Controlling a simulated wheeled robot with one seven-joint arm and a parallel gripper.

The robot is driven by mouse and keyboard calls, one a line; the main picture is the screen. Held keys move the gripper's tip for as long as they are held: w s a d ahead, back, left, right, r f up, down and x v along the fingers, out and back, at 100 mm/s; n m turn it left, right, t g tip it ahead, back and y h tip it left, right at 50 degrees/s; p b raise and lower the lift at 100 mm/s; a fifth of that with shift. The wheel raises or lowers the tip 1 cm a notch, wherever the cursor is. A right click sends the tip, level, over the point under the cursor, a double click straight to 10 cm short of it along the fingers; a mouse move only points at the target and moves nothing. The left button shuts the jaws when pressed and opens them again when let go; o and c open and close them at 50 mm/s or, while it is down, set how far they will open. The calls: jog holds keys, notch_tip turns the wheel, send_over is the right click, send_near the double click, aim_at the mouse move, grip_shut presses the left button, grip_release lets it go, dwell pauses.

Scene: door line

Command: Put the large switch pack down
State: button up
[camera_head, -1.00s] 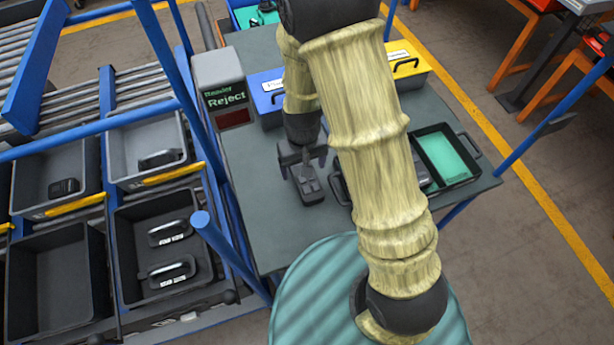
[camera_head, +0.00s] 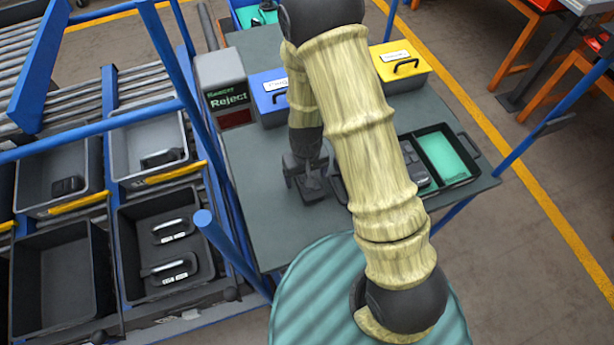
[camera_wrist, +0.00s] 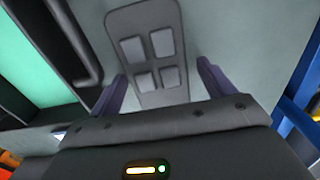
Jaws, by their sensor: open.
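The large switch pack (camera_wrist: 147,50), a grey slab with four pale square buttons, lies on the grey-green table (camera_head: 265,215). In the head view the pack (camera_head: 314,192) shows only in part below my gripper (camera_head: 307,172). In the wrist view my gripper (camera_wrist: 160,82) is open. Its two purple-grey fingers stand on either side of the pack's near end, with visible gaps. The pack's nearest end is hidden by the gripper body.
A tray (camera_head: 476,173) with a teal compartment and a dark pack stands right of my arm. Blue posts and bins (camera_head: 60,275) are left.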

aim_at(306, 175)
jog(key=shift+w, duration=0.1)
jog(key=c, duration=1.2)
jog(key=shift+r, duration=0.1)
notch_tip(306, 175, up, 10)
jog(key=shift+f, duration=0.1)
